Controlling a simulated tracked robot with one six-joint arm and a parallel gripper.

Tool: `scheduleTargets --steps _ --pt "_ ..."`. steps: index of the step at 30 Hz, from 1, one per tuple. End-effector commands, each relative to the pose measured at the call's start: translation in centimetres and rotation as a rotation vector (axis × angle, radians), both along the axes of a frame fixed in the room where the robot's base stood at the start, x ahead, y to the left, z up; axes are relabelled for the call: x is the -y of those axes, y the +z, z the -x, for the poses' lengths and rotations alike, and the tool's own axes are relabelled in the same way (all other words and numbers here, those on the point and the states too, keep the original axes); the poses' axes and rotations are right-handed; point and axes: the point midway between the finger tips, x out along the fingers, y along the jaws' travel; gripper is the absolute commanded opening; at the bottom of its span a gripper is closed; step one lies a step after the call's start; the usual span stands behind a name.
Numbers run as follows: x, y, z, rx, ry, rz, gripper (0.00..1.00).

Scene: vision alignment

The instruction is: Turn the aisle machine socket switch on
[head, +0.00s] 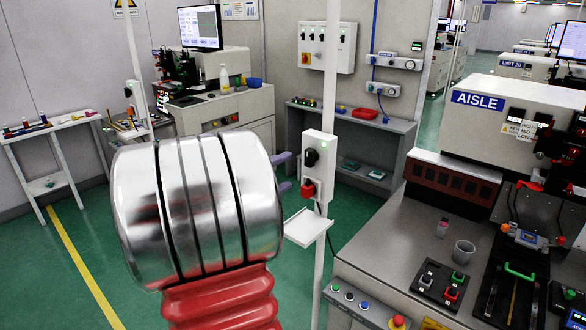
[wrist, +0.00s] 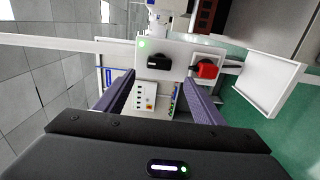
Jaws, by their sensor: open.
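A white socket box (head: 321,150) is fixed to a white pole, with a black rotary switch (head: 312,157) and a red plug (head: 307,187) below it. In the wrist view the box (wrist: 180,52) lies sideways ahead, with the black switch (wrist: 159,61), the red plug (wrist: 207,70) and a lit green lamp (wrist: 144,43). My gripper (head: 283,172) is open and empty, its purple fingers just left of the box in the head view. In the wrist view my gripper (wrist: 160,80) has its fingers either side of the black switch's line, apparently short of it.
A small white shelf (head: 306,227) juts from the pole below the box. The machine labelled AISLE (head: 520,110) and its grey bench (head: 375,245) stand at the right. A wall panel (head: 326,47) and a low grey shelf (head: 350,122) are behind.

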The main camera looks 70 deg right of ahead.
Motion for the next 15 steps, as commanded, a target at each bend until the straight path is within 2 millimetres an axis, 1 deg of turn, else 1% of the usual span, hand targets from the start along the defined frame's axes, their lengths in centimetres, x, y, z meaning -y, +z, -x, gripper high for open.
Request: scheduleTargets --steps 1,6,10,15 --pt "-0.8 0.0 -0.4 0.000 0.003 0.000 0.62" --pt "-2.7 0.0 -1.2 0.001 0.001 0.000 0.62" --pt "-3.5 0.0 -1.6 0.000 0.001 0.000 0.62" --pt "-3.7 0.0 -1.6 0.000 -0.001 0.000 0.62"
